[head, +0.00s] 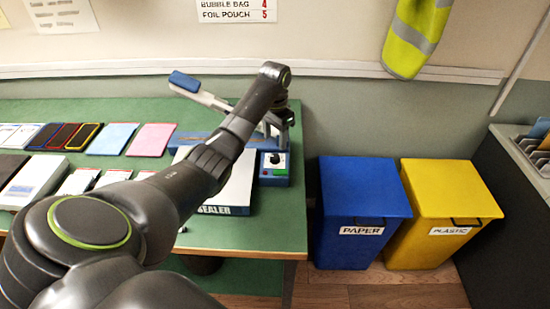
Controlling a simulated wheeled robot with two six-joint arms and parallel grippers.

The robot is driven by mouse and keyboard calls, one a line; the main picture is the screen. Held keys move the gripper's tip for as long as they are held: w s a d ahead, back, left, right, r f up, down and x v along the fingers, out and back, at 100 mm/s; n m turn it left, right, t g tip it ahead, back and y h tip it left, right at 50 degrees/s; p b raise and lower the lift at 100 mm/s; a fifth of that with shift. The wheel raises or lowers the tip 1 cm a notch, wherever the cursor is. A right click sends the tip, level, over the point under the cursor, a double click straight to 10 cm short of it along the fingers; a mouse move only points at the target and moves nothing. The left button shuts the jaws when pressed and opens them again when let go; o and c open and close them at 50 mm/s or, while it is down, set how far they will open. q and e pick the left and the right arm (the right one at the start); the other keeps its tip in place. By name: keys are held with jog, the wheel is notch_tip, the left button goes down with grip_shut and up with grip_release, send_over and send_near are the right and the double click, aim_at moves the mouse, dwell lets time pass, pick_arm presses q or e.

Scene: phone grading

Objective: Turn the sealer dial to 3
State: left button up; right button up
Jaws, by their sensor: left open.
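The heat sealer (190,138) stands at the back right of the green table. Its lever with a blue handle (185,82) is raised. My left arm reaches across the table, and my left gripper (276,126) hangs open just above and behind the dial. I cannot tell whether its fingertips touch anything. The arm hides part of the sealer. My right gripper is out of view.
A white board marked "SEALER" (238,185) lies in front of the sealer. Phones and pouches (152,139) lie on the table (270,232) to the left. A blue paper bin (362,190) and a yellow plastic bin (450,190) stand right of the table. A wall sign (236,10) lists numbers.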

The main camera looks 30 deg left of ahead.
aim_at(275, 156)
pick_arm(q)
notch_tip(275, 156, down, 7)
jog(key=shift+f+p, duration=0.1)
jog(key=shift+p, duration=0.2)
jog(key=c, duration=1)
jog(key=shift+o, duration=0.2)
